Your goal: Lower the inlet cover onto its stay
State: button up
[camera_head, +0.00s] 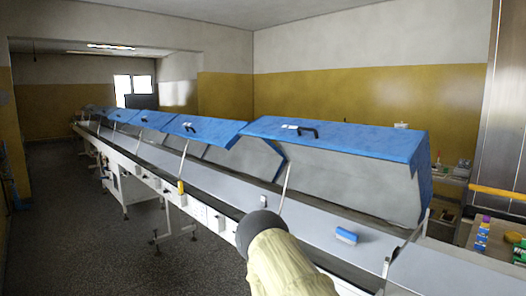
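The nearest blue cover (365,138), which I take to be the inlet cover, stands raised over the right end of the long machine. Its black handle (308,132) is on the top face, and its grey inner face shows beneath. A thin metal rod (285,185) stands below its left end, and another bar (402,246) slants below its right end. I cannot tell which is the stay or whether either touches the cover. A beige part of my arm with a dark round end rises from the bottom middle. My gripper's fingers do not show.
More raised blue covers (203,129) run along the machine to the back left. A blue block (346,236) lies on its sloping front panel (320,225). Shelves with bottles and boxes stand at the right. The dark floor (95,240) at left is clear.

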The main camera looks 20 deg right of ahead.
aim_at(384, 173)
jog(key=k, duration=1.1)
jog(key=z, duration=0.7)
jog(key=i, duration=1.35)
jog(key=u, duration=0.6)
